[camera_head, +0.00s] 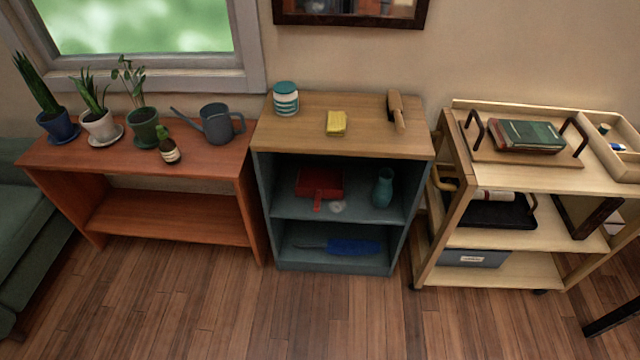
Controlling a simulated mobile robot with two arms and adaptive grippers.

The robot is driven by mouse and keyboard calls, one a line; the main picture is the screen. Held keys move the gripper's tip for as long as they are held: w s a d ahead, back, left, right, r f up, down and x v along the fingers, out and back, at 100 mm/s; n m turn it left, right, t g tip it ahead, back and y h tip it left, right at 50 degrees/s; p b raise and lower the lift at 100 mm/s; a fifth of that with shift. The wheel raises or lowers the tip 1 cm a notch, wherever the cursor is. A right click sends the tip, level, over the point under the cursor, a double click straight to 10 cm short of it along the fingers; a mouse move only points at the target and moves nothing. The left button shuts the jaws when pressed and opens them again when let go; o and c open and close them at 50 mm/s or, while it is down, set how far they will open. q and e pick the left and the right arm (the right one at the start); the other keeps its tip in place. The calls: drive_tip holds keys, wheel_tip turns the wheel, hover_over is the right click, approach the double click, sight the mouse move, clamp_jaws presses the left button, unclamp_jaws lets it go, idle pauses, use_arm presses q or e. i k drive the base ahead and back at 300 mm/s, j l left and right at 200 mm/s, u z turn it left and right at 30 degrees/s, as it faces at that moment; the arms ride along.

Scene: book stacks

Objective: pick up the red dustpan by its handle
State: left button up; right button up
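The red dustpan (320,182) lies on the middle shelf of the small blue-grey cabinet (285,240). Its wide pan is toward the back of the shelf, in the shade under the wooden top. Its short handle (317,203) points toward the open front of the shelf. Neither of my grippers shows in the head view.
A teal vase (382,188) stands right of the dustpan, and a small pale round thing (337,207) lies beside its handle. A blue brush-like item (350,246) lies below. A plant table (180,170) and a cart (510,237) flank the cabinet. The floor in front is clear.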

sight(317, 183)
drive_tip(key=i+l, duration=0.15)
drive_tip(key=l, duration=0.15)
drive_tip(key=i+l, duration=0.15)
drive_tip(key=l, duration=0.15)
drive_tip(key=i+l+u, duration=0.1)
drive_tip(key=l, duration=0.2)
drive_tip(key=i+l, duration=0.15)
drive_tip(key=l, duration=0.2)
